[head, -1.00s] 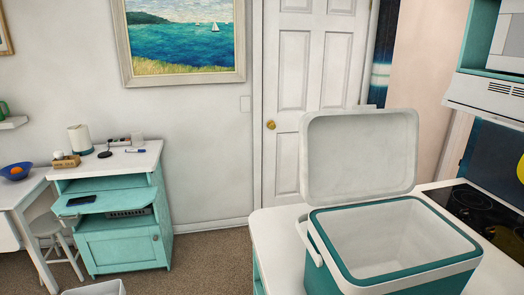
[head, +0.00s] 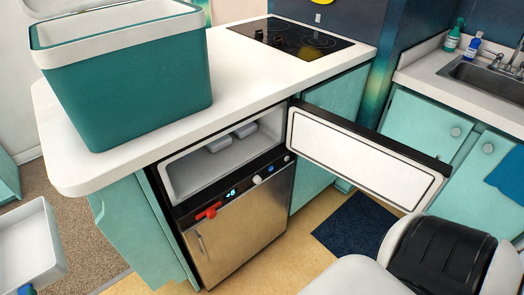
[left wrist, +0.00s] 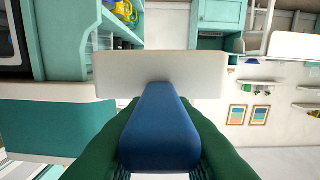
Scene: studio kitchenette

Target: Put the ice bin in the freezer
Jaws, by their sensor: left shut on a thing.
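The ice bin is a shallow white open tray (head: 30,250) with a blue handle, at the lower left edge of the head view, beside the counter. My left gripper (left wrist: 160,128) is shut on the blue handle (left wrist: 160,115), with green fingers on both sides. The bin's white wall (left wrist: 110,75) stands beyond it in the left wrist view. The freezer (head: 182,178) is the top compartment of the under-counter unit. Its door (head: 365,160) is swung open to the right. Two pale grey items (head: 218,143) lie inside. My right gripper is not in view.
A teal cooler (head: 125,90) stands on the white counter (head: 245,70) above and left of the freezer, near a black cooktop (head: 310,40). A steel fridge door (head: 240,230) is shut below. A dark mat (head: 360,225) lies on the floor.

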